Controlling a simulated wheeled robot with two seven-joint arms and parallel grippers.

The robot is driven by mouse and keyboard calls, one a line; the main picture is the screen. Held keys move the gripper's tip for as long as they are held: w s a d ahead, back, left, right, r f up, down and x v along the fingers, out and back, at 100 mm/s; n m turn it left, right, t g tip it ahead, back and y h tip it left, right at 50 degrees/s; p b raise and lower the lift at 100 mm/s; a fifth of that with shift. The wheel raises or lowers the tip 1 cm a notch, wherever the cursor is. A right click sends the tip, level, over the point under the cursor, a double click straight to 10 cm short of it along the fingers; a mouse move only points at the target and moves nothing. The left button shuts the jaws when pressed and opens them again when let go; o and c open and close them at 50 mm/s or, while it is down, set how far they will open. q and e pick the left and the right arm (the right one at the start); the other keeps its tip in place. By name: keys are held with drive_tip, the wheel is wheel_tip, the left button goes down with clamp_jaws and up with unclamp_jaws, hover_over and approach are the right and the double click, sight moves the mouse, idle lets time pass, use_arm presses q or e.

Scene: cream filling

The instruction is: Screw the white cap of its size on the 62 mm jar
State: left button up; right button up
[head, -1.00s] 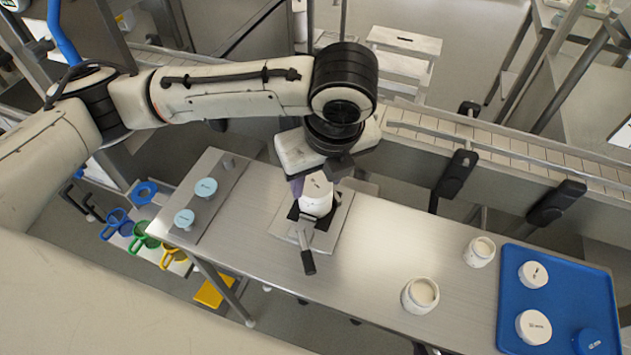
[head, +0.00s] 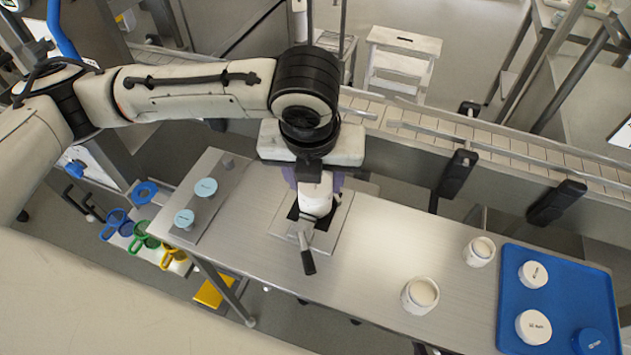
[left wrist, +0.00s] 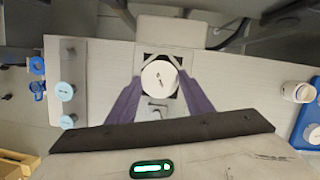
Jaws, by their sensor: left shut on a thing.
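A white cap (left wrist: 158,76) with a dark mark on top lies between the purple fingers of my left gripper (head: 316,190), which is shut on it. It is over the clamp fixture (head: 325,240) on the steel table. A white jar body (head: 317,205) shows below the gripper in the head view, standing in the clamp. The cap looks level on it, but the seam between them is hidden. The jar's size marking cannot be read. My right gripper is not in view.
Two open jars of cream (head: 420,295) (head: 479,252) stand on the table's right part. A blue tray (head: 575,275) holds two white caps (head: 533,274) (head: 533,327) and a blue cap (head: 590,342). Two light-blue lids (head: 206,187) (head: 185,218) sit on a strip at left. The clamp handle (head: 308,262) sticks out in front.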

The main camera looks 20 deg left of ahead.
use_arm(q)
drive_tip(key=m, duration=0.3)
drive_tip(key=shift+a+h, duration=0.2)
drive_tip(key=shift+h, duration=0.2)
drive_tip(key=m, duration=0.2)
drive_tip(key=shift+m+h, duration=0.3)
drive_tip(key=shift+m, duration=0.1)
drive_tip(key=o, duration=0.9)
drive_tip(key=n, duration=0.3)
drive_tip(key=n+y, duration=0.1)
drive_tip(key=shift+d, duration=0.25)
drive_tip(key=shift+n, duration=0.9)
